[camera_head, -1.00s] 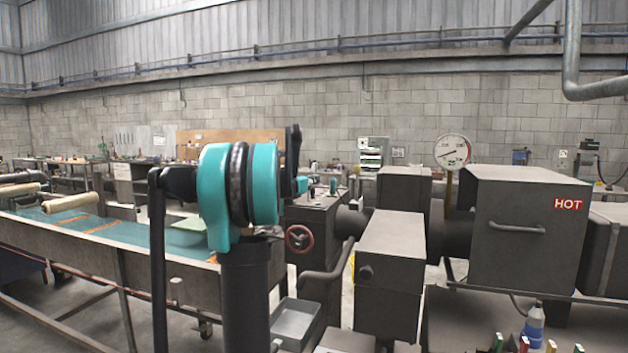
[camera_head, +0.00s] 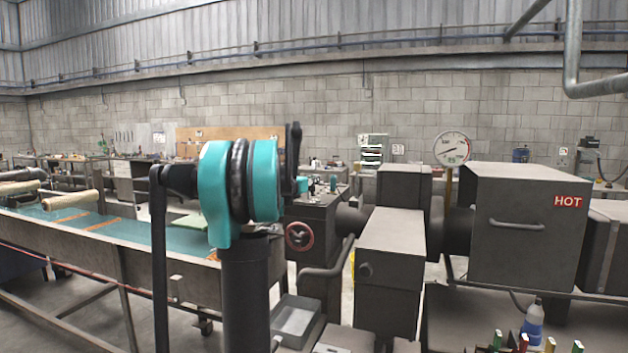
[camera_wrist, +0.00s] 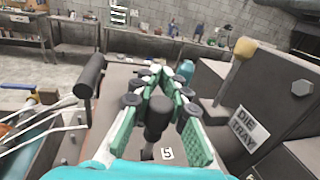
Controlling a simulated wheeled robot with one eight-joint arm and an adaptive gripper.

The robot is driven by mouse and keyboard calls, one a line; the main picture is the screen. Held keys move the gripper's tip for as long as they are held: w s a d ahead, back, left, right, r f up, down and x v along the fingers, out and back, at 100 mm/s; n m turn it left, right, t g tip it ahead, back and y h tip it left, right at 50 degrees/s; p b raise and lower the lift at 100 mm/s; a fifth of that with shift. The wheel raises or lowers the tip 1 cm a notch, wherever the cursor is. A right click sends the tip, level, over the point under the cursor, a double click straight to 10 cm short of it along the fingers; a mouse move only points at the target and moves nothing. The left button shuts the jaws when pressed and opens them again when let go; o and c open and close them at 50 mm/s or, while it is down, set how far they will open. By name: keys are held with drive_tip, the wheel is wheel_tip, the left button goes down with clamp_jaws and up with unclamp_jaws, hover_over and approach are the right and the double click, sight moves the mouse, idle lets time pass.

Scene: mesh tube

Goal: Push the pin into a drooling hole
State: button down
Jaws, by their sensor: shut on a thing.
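My gripper (camera_wrist: 167,82) shows in the wrist view with green pads on both fingers, and its fingers close together at the far end. A dark, round-topped pin-like thing (camera_wrist: 157,112) stands between the fingers; I cannot tell exactly where they grip it. A small white tag marked 5 (camera_wrist: 167,153) shows below it. No drooling hole can be made out in either view. In the head view my arm hides part of the scene, and the gripper does not show.
In the wrist view a dark box labelled DIE TRAY (camera_wrist: 245,130) stands close on the right. In the head view a dark machine housing marked HOT (camera_head: 525,250) stands right, beside a pressure gauge (camera_head: 452,148). A long water-filled trough (camera_head: 100,255) runs along the left.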

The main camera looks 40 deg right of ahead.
drive_tip(key=shift+f, duration=0.75)
idle(0.9)
idle(0.4)
drive_tip(key=c, duration=1.4)
unclamp_jaws()
drive_tip(key=v, duration=1.2)
